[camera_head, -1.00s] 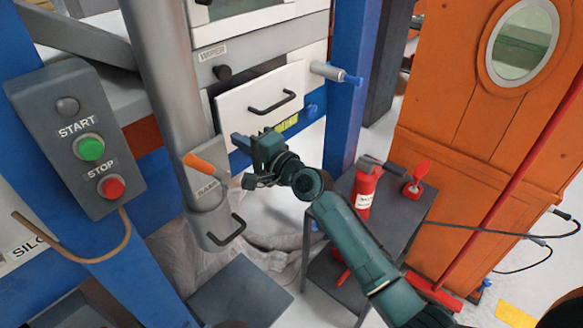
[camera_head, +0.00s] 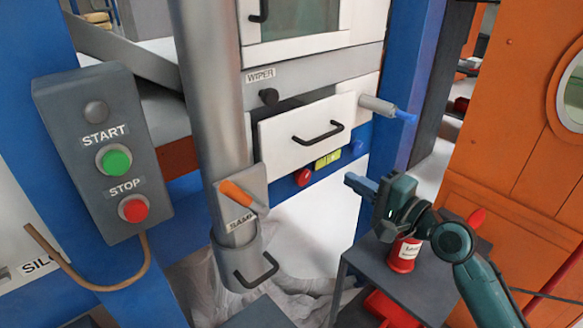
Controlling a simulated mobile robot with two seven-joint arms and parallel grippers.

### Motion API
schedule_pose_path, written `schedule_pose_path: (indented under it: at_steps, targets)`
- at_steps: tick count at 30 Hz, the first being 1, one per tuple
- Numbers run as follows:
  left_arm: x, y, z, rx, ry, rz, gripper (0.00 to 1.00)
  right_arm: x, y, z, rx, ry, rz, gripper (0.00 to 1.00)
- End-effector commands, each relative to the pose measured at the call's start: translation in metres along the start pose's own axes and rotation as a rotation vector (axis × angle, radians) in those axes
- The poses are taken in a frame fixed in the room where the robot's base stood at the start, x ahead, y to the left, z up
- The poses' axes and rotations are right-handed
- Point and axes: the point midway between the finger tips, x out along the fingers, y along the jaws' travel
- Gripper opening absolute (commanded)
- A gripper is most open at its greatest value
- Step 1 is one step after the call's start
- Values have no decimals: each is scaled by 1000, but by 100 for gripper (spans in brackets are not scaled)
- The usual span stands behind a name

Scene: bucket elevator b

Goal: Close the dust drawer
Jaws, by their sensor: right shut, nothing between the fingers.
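The dust drawer appears to be the white drawer (camera_head: 290,141) with a black bar handle (camera_head: 318,134), under the panel labelled WIPER. It stands pulled out, with a dark gap visible behind the top of its front. My right gripper (camera_head: 361,184) is to the right of and below the drawer front, apart from it in the picture. Its blue fingers are together and hold nothing. My left gripper is not in view.
A grey cylinder with a blue tip (camera_head: 388,108) juts out right of the drawer. The sampler tube (camera_head: 215,110) with an orange lever (camera_head: 238,193) stands left. A START/STOP box (camera_head: 104,150) is further left. A dark table (camera_head: 400,280) with a red canister (camera_head: 404,255) is below my right arm.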

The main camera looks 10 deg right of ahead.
Motion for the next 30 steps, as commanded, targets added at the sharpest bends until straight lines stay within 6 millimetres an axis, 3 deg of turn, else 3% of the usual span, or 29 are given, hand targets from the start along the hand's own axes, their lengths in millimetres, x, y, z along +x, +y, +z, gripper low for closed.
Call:
schedule_pose_path:
  at_steps: [2,5,21,30]
  targets:
    - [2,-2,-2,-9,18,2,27,-5,0,-8,-3,4,-2,0]
    - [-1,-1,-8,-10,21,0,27,3,-4,-8,1,4,-4,0]
    - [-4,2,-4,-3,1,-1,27,109,-4,-8,0,4,-2,0]
    - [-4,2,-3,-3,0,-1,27,132,-3,-8,-1,4,-2,0]
